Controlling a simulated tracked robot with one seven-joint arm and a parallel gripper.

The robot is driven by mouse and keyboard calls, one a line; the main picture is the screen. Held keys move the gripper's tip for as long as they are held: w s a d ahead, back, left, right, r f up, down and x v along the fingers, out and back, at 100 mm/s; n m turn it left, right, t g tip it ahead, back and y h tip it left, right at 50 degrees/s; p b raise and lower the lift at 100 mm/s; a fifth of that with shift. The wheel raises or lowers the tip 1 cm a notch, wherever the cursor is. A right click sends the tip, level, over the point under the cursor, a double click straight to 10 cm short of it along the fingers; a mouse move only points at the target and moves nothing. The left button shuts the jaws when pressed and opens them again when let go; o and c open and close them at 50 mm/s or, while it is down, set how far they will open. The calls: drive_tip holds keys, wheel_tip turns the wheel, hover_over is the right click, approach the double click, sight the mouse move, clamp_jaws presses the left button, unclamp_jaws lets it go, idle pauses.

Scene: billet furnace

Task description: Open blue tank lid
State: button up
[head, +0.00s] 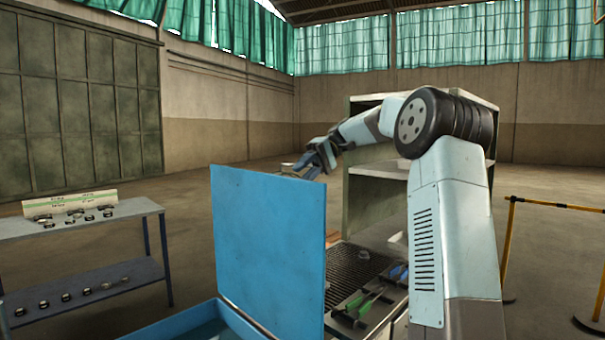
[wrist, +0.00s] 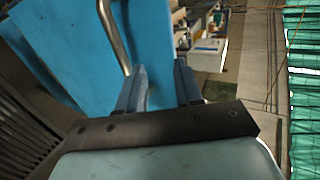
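The blue tank lid (head: 268,250) stands upright on edge in the head view, raised from the blue tank (head: 180,325), whose open top shows at the bottom of the picture. My gripper (head: 308,168) is at the lid's top right edge, partly hidden behind it. In the wrist view the blue lid (wrist: 165,40) fills the upper left, with a bent metal handle (wrist: 112,40) on it. My gripper (wrist: 162,88) has its two fingers apart with a gap between them. The handle's end passes close by the left finger; I cannot tell whether they touch.
A grey bench (head: 80,220) with small metal parts and a sign stands at the left. A tray with tools (head: 360,305) lies right of the lid. A tall grey cabinet (head: 375,215) stands behind my arm. Yellow barrier posts (head: 510,245) are at the right.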

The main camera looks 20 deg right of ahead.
drive_tip(key=shift+w+r, duration=0.15)
drive_tip(key=shift+w, duration=0.1)
drive_tip(key=shift+c, duration=0.6)
drive_tip(key=w+r+t, duration=0.1)
drive_tip(key=w+r+t+h, duration=0.1)
drive_tip(key=w, duration=0.1)
drive_tip(key=w+r+t+h, duration=0.1)
drive_tip(key=t, duration=0.1)
drive_tip(key=shift+w+d+r+n, duration=0.2)
drive_tip(key=shift+w+d+n, duration=0.1)
drive_tip(key=shift+w, duration=0.1)
drive_tip(key=c, duration=0.5)
drive_tip(key=w+r+t+h, duration=0.1)
drive_tip(key=r, duration=0.1)
drive_tip(key=w+d+r+t, duration=0.1)
drive_tip(key=w+r+t, duration=0.1)
drive_tip(key=shift+w+d+r+n+h, duration=0.1)
drive_tip(key=shift+w+r+n+h, duration=0.05)
drive_tip(key=shift+n+h, duration=0.2)
clamp_jaws()
drive_tip(key=a+f, duration=0.7)
drive_tip(key=a, duration=0.2)
drive_tip(key=shift+s+a+f, duration=0.15)
drive_tip(key=shift+s+f, duration=0.2)
drive_tip(key=shift+f, duration=0.05)
